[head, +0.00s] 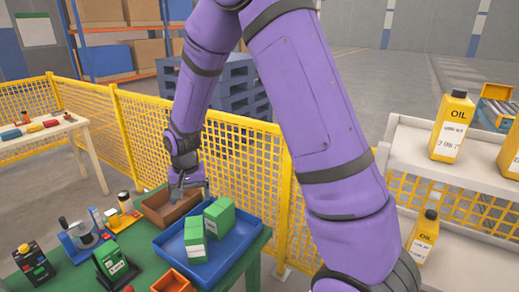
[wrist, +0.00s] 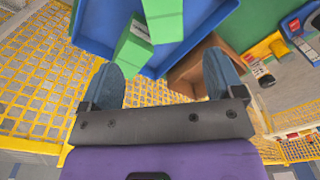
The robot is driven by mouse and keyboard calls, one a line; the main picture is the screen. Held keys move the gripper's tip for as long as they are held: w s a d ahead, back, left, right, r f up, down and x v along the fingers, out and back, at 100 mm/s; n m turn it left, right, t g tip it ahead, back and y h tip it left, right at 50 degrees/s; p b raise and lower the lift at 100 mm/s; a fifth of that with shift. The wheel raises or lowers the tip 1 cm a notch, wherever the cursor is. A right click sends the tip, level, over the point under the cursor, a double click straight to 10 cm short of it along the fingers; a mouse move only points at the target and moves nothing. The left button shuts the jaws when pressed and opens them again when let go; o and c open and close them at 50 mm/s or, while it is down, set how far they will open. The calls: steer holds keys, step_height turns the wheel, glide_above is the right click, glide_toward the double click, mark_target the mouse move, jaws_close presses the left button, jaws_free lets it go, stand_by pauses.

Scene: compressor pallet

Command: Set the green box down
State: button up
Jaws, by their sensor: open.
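Two green boxes with white labels stand close together at the blue tray (head: 225,262). One green box (head: 220,214) is by the tray's back edge, and the other green box (head: 195,243) is nearer the front left. Both also show at the top of the wrist view, one (wrist: 134,48) near the tray rim (wrist: 95,45) and one (wrist: 163,20) further in. My gripper (head: 188,184) is just behind and left of the boxes, above the brown bin (head: 155,210). In the wrist view its two fingers (wrist: 163,78) are wide apart with nothing between them.
The green table (head: 65,283) also carries a green device (head: 113,262), several small tools and an orange bin (head: 172,281). A yellow mesh fence (head: 240,160) runs close behind it. A shelf with yellow oil bottles (head: 452,126) stands at the right. The tray's right part is bare.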

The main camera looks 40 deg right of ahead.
steer(key=s+d+r+n+t, duration=0.1)
steer(key=s+d+r, duration=0.1)
steer(key=s+r, duration=0.5)
steer(key=s+d+r+n+t, duration=0.15)
steer(key=s+r, duration=0.25)
steer(key=r, duration=0.7)
steer(key=s+d+r+n+t, duration=0.1)
steer(key=s+r, duration=0.3)
steer(key=s, duration=0.5)
steer(key=s+d+r+n+t, duration=0.1)
steer(key=s+r, duration=0.3)
steer(key=s, duration=0.4)
steer(key=shift+s+d, duration=0.3)
steer(key=shift+s, duration=0.05)
